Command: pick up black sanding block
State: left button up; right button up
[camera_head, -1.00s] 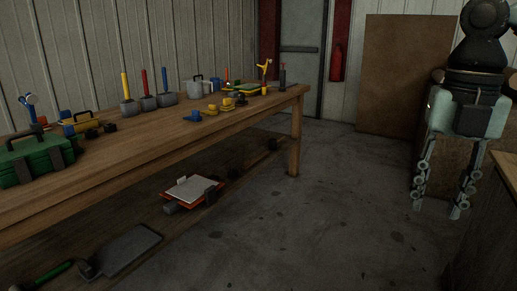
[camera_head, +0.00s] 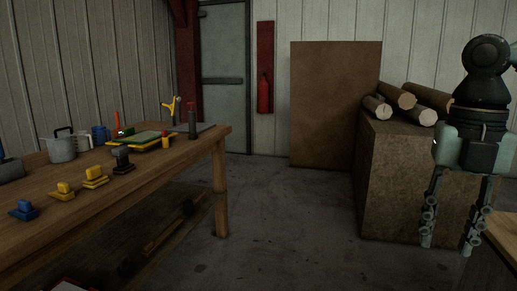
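A small black block with a raised grip (camera_head: 122,161), which looks like the black sanding block, sits on the wooden workbench (camera_head: 150,172) at the left. It is in a row near the bench's front edge, behind two similar yellow blocks (camera_head: 95,178) and a blue one (camera_head: 23,210). My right gripper (camera_head: 447,247) hangs at the right of the picture, fingers pointing down and spread apart, with nothing between them. It is far from the black block. My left gripper is not in view.
Logs (camera_head: 397,95) lie on a brown box (camera_head: 392,170) at the right. The concrete floor (camera_head: 290,210) between is clear.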

aim_at(124, 166)
jog(key=i+u, duration=0.3)
jog(key=i, duration=0.15)
jog(key=i+l+u, duration=0.55)
jog(key=i, duration=0.25)
jog(key=i+l+u, duration=0.15)
jog(key=u, duration=0.3)
jog(key=i+l+u, duration=0.2)
jog(key=u, duration=0.25)
jog(key=i+l+u, duration=0.15)
jog(key=l+u, duration=0.15)
jog(key=u, duration=0.15)
jog(key=i+l+u, duration=0.1)
jog(key=l+u, duration=1.2)
